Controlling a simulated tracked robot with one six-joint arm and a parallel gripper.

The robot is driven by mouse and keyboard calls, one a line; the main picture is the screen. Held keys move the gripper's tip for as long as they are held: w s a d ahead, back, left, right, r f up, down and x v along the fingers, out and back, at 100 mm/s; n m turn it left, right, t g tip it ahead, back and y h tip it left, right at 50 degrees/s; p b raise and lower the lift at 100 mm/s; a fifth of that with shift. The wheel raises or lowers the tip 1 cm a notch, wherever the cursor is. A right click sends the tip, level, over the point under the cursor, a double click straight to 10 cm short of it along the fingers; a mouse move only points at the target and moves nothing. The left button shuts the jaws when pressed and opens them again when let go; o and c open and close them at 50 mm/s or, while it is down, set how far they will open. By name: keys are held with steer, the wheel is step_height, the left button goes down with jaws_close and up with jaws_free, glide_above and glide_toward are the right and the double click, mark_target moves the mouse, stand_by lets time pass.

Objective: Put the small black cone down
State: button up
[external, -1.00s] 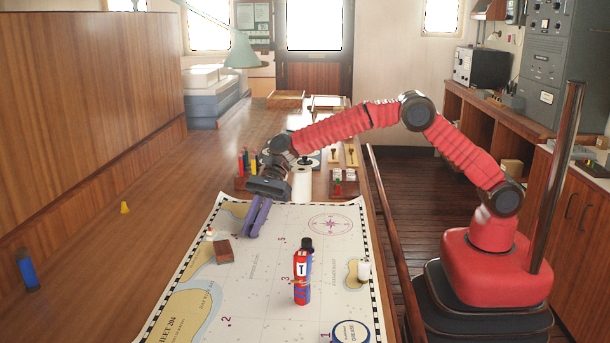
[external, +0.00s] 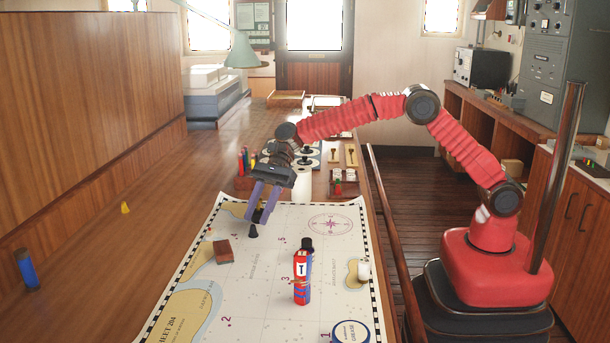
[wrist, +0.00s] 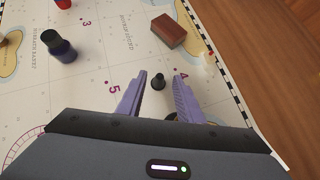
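The small black cone (external: 253,231) stands upright on the paper chart (external: 240,265) in the external view, just below my fingertips. In the wrist view the cone (wrist: 158,82) shows between the tips of my two purple fingers, with a gap on each side. My gripper (external: 258,218) points down at the chart and is open, with its fingers apart. In the wrist view my gripper (wrist: 161,78) touches nothing that I can see.
A brown block (external: 223,251) lies left of the cone. A blue cylinder (external: 27,269) and a yellow cone (external: 125,208) stand on bare wood at the left.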

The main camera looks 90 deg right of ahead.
steer(key=v, duration=0.7)
steer(key=shift+d+r, duration=0.25)
steer(key=shift+s, duration=0.15)
steer(key=s+d+r+n+h, duration=0.15)
steer(key=s+r+n, duration=0.35)
steer(key=s, duration=0.7)
steer(key=s+d+r+n+h, duration=0.1)
steer(key=s+r+n+h, duration=0.2)
steer(key=s+n, duration=0.65)
steer(key=s+d+f+n+h, duration=0.1)
steer(key=s+n, duration=0.1)
steer(key=s, duration=0.5)
steer(key=s+d+f+n+t+h, duration=0.1)
steer(key=s+d+f+n, duration=0.1)
steer(key=s, duration=0.6)
steer(key=s+d+f+n+h, duration=0.2)
steer(key=s+n, duration=0.2)
steer(key=s, duration=0.4)
steer(key=shift+s+d+t, duration=0.2)
steer(key=shift+s+t, duration=0.05)
steer(key=shift+t, duration=0.15)
